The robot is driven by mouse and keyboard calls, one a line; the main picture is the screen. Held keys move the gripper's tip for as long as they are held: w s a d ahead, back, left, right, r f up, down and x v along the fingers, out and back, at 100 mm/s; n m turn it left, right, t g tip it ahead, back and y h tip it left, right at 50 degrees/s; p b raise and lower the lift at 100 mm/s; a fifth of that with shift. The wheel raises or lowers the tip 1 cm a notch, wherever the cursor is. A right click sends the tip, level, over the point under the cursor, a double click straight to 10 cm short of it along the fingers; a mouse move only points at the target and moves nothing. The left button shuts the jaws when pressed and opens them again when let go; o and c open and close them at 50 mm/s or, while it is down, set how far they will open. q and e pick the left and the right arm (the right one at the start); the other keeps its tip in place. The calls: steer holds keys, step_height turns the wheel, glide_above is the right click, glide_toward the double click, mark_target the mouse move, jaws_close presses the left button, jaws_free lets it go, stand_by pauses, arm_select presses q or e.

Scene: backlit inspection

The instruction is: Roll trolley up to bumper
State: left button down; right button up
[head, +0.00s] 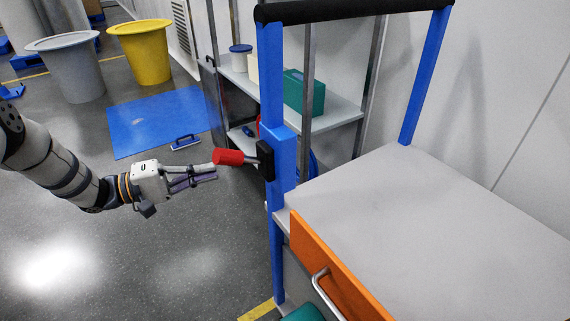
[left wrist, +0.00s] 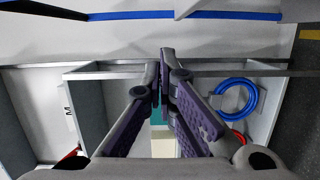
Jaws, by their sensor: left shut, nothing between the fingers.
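The trolley has a blue frame (head: 270,80), a black push bar (head: 340,9) and a grey top (head: 430,215). It stands at the right in the head view. A red-gripped lever (head: 229,157) sticks out to the left from a black block on its near blue post. My left gripper (head: 213,176) is shut and empty, with its fingertips just below the red grip; I cannot tell whether they touch. Its closed fingers also show in the left wrist view (left wrist: 164,62). My right gripper is not in view. I cannot make out a bumper.
An orange drawer front (head: 325,265) with a metal handle is under the grey top. Shelving (head: 335,112) holding a green box (head: 303,92) stands behind. A blue mat (head: 150,120), a grey bin (head: 70,65) and a yellow bin (head: 147,52) are farther back. Floor at the lower left is clear.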

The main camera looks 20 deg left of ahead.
arm_select(q)
steer(key=w+d+r+p, duration=0.1)
steer(key=w+d, duration=0.2)
steer(key=d, duration=0.7)
steer(key=shift+d, duration=0.2)
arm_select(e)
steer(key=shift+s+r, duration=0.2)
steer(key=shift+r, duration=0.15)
